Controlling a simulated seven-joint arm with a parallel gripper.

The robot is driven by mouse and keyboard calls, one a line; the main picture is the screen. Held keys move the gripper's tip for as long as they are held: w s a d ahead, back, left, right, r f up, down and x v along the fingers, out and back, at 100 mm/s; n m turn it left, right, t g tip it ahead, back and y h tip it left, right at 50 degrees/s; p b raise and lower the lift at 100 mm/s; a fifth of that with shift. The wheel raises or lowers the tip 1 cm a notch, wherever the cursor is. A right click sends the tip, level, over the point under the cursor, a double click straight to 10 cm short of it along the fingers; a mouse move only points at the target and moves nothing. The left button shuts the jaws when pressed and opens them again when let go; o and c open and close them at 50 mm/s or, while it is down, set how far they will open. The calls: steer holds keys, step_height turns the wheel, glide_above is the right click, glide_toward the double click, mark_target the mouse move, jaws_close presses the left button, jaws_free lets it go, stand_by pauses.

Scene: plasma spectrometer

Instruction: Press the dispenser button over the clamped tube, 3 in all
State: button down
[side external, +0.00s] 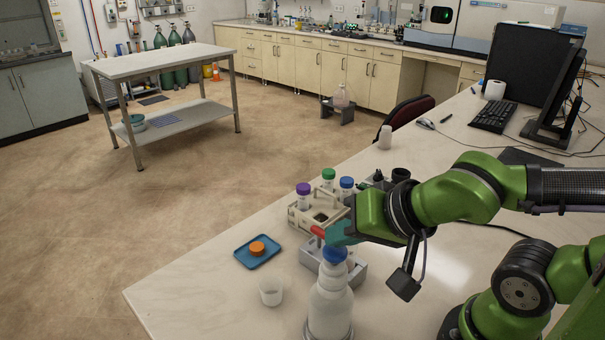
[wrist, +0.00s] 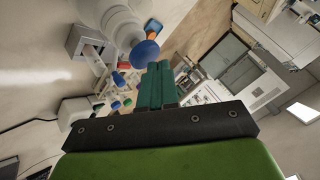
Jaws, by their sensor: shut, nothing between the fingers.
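The dispenser is a white bottle (side external: 330,303) with a blue button (side external: 334,255) on top, upright near the table's front edge. In the wrist view the white dispenser (wrist: 112,22) is at the top, with its round blue button (wrist: 145,54) just beyond the fingertips. My gripper (side external: 340,234) is shut and empty, its teal fingers just above the button; I cannot tell whether they touch it. The shut fingers also show in the wrist view (wrist: 160,72). A grey metal block (side external: 358,275) stands behind the bottle; the clamped tube is not clearly visible, and bottle and gripper cover that area.
A tube rack (side external: 300,222) holds tubes with purple, green and blue caps behind the dispenser. A red piece (side external: 318,231) shows by my fingers.

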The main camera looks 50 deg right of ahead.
mark_target(342, 252)
steer(key=shift+f, duration=0.7)
stand_by(0.4)
steer(key=shift+r, duration=1.25)
steer(key=shift+r, duration=2.5)
stand_by(0.4)
step_height(342, 252, up, 4)
steer(key=shift+f, duration=0.1)
stand_by(0.4)
